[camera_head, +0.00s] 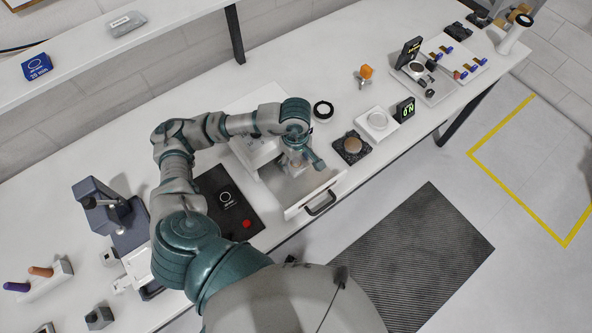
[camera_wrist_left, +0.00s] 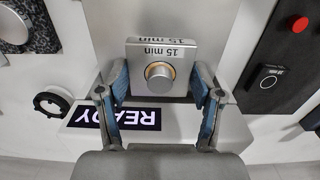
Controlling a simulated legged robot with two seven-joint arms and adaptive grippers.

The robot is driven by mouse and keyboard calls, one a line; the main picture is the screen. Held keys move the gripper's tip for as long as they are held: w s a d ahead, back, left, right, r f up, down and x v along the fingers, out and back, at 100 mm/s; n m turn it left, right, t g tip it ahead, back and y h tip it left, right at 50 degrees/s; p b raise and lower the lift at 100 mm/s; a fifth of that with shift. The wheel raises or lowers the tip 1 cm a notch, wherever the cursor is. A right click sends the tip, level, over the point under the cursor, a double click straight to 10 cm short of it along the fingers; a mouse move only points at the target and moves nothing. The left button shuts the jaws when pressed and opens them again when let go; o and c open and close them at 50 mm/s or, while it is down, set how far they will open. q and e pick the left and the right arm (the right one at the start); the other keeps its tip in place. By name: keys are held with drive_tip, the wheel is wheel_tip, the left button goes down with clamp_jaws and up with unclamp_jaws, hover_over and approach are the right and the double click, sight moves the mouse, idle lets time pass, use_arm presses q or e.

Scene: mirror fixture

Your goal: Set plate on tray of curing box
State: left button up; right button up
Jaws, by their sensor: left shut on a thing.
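My left gripper (camera_head: 296,168) is over the pulled-out drawer tray (camera_head: 292,211) of the white curing box (camera_head: 247,152). The drawer has a dark handle. In the left wrist view, my left gripper's fingers (camera_wrist_left: 162,88) are on both sides of a silver block marked "15 min" (camera_wrist_left: 183,56) with a round knob, and are shut on it. I take this block to be the plate; whether it touches the tray is unclear. A "READY" display (camera_wrist_left: 124,118) shows beside the fingers. My right gripper is in neither view.
A black panel (camera_head: 222,192) with a red button lies left of the drawer. To the right are a dark stand with a round disc (camera_head: 353,146), a white scale (camera_head: 376,124) and a black ring (camera_head: 323,111). A shelf runs behind.

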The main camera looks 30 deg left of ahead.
sight(298, 170)
use_arm(q)
wheel_tip(298, 170, down, 2)
drive_tip(key=shift+f, duration=0.1)
drive_tip(key=shift+d+f, duration=0.1)
drive_tip(key=shift+f, duration=0.2)
drive_tip(key=shift+s+d+f, duration=0.1)
drive_tip(key=shift+d+f, duration=0.05)
drive_tip(key=shift+f, duration=0.45)
drive_tip(key=shift+d+f, duration=0.1)
drive_tip(key=shift+f, duration=0.9)
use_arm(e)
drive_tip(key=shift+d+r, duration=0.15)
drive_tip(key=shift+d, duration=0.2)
